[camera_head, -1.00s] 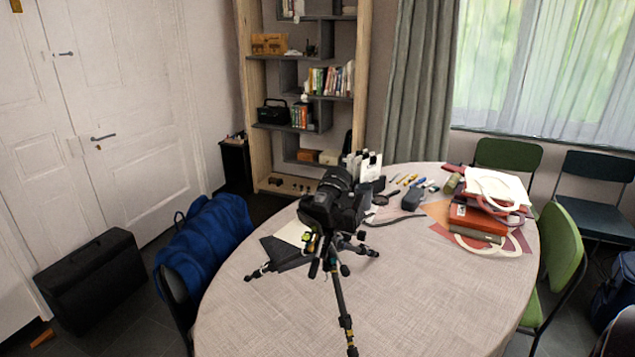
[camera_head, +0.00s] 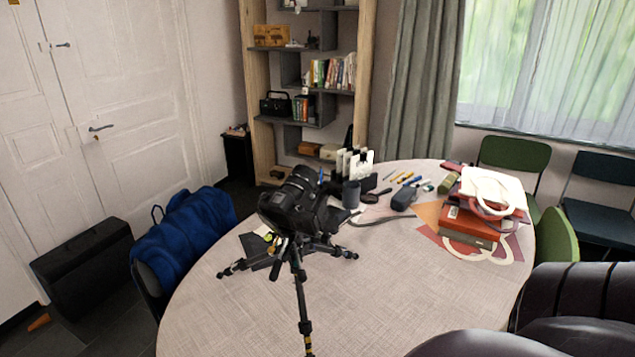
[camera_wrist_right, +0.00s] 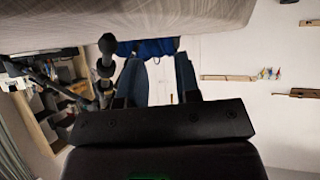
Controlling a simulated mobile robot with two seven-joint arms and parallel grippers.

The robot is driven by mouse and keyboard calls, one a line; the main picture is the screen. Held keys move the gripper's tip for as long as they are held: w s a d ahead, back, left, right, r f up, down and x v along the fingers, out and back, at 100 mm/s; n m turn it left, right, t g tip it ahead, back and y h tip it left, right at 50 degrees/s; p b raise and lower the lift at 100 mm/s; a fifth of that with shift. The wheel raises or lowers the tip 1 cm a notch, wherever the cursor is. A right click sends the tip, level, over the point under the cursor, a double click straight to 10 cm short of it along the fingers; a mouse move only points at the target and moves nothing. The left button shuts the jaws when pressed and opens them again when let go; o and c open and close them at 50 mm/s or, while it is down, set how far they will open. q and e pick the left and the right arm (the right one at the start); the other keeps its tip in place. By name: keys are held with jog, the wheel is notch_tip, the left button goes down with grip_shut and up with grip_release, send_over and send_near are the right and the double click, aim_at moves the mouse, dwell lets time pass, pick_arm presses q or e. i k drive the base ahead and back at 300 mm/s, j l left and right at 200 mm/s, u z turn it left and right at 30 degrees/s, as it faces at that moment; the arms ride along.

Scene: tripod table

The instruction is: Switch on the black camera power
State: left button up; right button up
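The black camera (camera_head: 293,203) sits on a small tripod (camera_head: 300,290) on the round table, tilted, its lens toward the shelf. Its power switch is too small to make out. My right arm shows at the bottom right of the head view, but its gripper does not. In the right wrist view my right gripper (camera_wrist_right: 158,78) has its two fingers apart with nothing between them. Dark knobbed parts (camera_wrist_right: 105,58), possibly of the tripod, show beside the left finger there. My left gripper is in neither view.
The table (camera_head: 400,290) has free room at its front.

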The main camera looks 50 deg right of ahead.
aim_at(316, 188)
jog(key=k+l+u, duration=0.15)
jog(key=l, duration=0.3)
jog(key=k+l+u, duration=0.15)
jog(key=k+l, duration=0.15)
jog(key=l, duration=0.15)
jog(key=k+l+u, duration=0.2)
jog(key=l, duration=0.25)
jog(key=k+l, duration=0.3)
jog(key=l, duration=0.15)
jog(key=k+l, duration=0.6)
jog(key=l, duration=0.25)
jog(key=i+l, duration=0.1)
jog(key=l, duration=0.6)
jog(key=k+j, duration=0.15)
jog(key=k+j+u, duration=0.15)
jog(key=j, duration=0.2)
jog(key=i+j+u, duration=0.35)
jog(key=i+j, duration=0.05)
